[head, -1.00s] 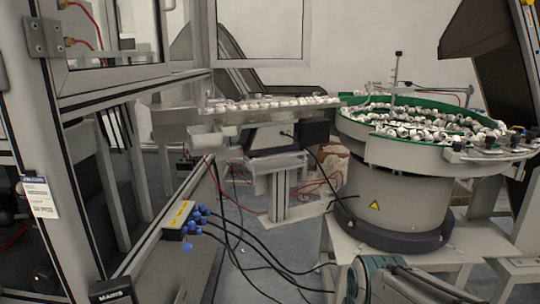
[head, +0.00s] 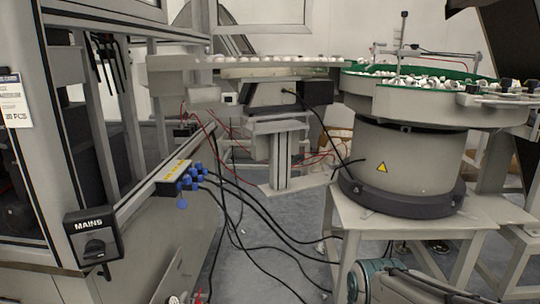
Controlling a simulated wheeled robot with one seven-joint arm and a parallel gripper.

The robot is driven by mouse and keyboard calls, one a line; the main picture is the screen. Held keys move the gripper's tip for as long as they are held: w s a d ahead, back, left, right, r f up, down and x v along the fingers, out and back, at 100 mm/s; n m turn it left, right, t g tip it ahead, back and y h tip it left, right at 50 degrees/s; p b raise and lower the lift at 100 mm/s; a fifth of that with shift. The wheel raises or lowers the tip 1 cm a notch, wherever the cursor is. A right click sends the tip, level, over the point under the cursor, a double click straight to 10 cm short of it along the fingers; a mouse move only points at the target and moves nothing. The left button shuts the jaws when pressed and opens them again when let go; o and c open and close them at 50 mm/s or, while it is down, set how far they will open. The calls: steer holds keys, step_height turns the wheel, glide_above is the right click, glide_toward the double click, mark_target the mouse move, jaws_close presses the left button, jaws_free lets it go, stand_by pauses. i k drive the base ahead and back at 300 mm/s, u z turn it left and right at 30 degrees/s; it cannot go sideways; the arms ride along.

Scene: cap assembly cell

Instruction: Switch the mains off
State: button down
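The mains switch (head: 93,238) is a dark box labelled MAINS on the lower corner of the machine frame, at the lower left of the head view. A black rotary knob (head: 95,248) sits on its front, below the label. I cannot tell the knob's exact setting at this size. A small dark piece hangs just below the box. My gripper is not clearly in view. Nothing is seen touching the switch.
A yellow-labelled connector block (head: 174,178) with blue plugs sits on the frame, with black cables trailing across the floor. A bowl feeder (head: 408,165) full of caps stands on a table (head: 440,213) at right. A linear track (head: 270,66) spans the middle.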

mark_target(94, 249)
steer(key=z, duration=0.3)
steer(key=k, duration=1.65)
steer(key=u, duration=0.3)
